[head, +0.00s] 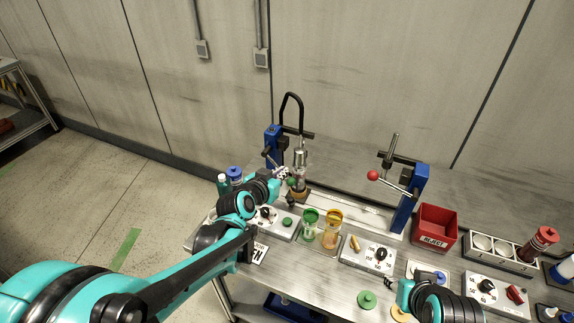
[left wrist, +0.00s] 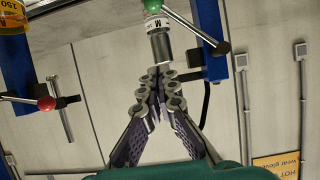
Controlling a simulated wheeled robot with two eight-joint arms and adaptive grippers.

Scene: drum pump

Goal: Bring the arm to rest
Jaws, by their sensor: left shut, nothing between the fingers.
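My left arm (head: 225,240) reaches in from the left over the bench. Its gripper (head: 284,172) is beside the grey metal pump head (head: 300,156) on the near blue stand (head: 272,146). In the left wrist view the left gripper (left wrist: 160,78) is shut and empty, its fingertips together close to a grey metal cylinder (left wrist: 160,45). I cannot tell whether they touch it.
Green (head: 310,220) and amber (head: 332,230) beakers stand just right of my left arm. A second blue press (head: 411,198) has a red ball lever (head: 373,175). A red reject bin (head: 436,225) and a control box (head: 367,252) stand to the right. Open floor lies left of the bench.

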